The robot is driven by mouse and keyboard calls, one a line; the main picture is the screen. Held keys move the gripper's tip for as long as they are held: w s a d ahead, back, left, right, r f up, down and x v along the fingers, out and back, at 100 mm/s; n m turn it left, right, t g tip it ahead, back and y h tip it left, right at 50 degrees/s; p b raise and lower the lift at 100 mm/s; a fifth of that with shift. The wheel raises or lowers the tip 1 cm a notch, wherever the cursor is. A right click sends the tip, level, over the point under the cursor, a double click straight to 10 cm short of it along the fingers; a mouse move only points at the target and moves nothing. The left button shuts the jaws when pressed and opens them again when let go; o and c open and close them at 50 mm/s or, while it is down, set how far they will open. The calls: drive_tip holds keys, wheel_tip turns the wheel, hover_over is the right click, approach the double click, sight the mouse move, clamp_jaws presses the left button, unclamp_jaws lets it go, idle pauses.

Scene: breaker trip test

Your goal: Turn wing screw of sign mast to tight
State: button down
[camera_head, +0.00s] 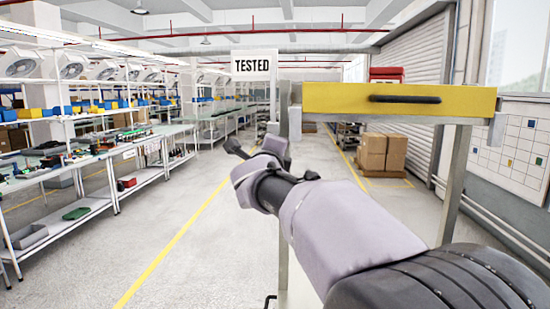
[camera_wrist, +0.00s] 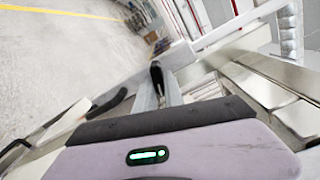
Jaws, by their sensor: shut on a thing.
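The sign mast (camera_head: 273,98) is a thin upright post bearing a white sign reading TESTED (camera_head: 253,65). My gripper (camera_head: 274,146) reaches up to the mast below the sign, in front of it. In the wrist view my gripper (camera_wrist: 158,84) has its narrow fingers close together around a small dark piece (camera_wrist: 156,72), which seems to be the wing screw. Its shape and angle cannot be made out. In the head view the wing screw is hidden behind my gripper and wrist.
A yellow panel (camera_head: 340,99) with a black handle stands on a metal frame just right of the mast. Long workbenches (camera_head: 90,170) line the left side. Cardboard boxes (camera_head: 372,150) sit further back on the right. The floor left of my arm is clear.

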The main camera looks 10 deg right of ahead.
drive_tip(key=m+b, duration=0.2)
drive_tip(key=m, duration=0.1)
drive_tip(key=shift+a+f+m, duration=0.1)
drive_tip(key=shift+f+m, duration=0.2)
drive_tip(key=m+b, duration=0.1)
drive_tip(key=m, duration=0.2)
drive_tip(key=shift+a+f+m+b, duration=0.1)
drive_tip(key=shift+m+b, duration=0.2)
drive_tip(key=m+b, duration=0.1)
drive_tip(key=m, duration=0.3)
drive_tip(key=shift+w+a+b, duration=0.1)
drive_tip(key=shift+a+b, duration=0.05)
drive_tip(key=shift+b, duration=0.2)
drive_tip(key=shift+a+m+b, duration=0.1)
drive_tip(key=shift+m+b, duration=0.35)
drive_tip(key=shift+m, duration=1.05)
drive_tip(key=c, duration=1.4)
unclamp_jaws()
drive_tip(key=shift+c, duration=0.2)
